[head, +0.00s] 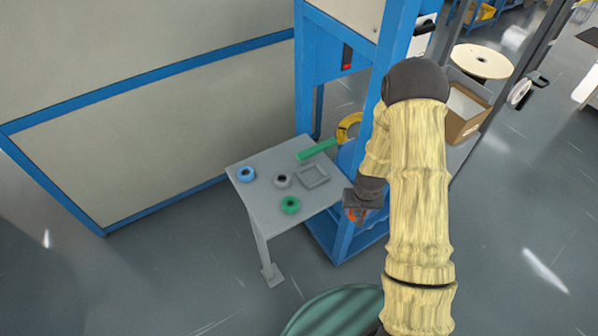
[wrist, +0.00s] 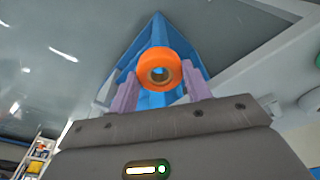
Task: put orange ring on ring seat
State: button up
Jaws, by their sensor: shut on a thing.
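The orange ring (wrist: 158,69) is held between the two pale purple fingers of my gripper (wrist: 158,90); its hole faces the wrist camera. In the head view my gripper (head: 355,212) is off the right edge of the small grey table, and only a bit of the orange ring (head: 357,217) shows below the dark wrist. The ring seat cannot be told for sure: a shallow grey square frame (head: 325,179) and a small grey round piece with a dark centre (head: 282,180) both lie on the table, left of my gripper.
The grey table (head: 255,205) also carries a blue ring (head: 246,174), a green ring (head: 291,205) and a green bar (head: 318,148). A blue machine frame (head: 312,60) rises behind it and beside my arm. A cardboard box (head: 465,115) stands at the right.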

jog(key=shift+w+a, duration=0.15)
jog(key=shift+a, duration=0.05)
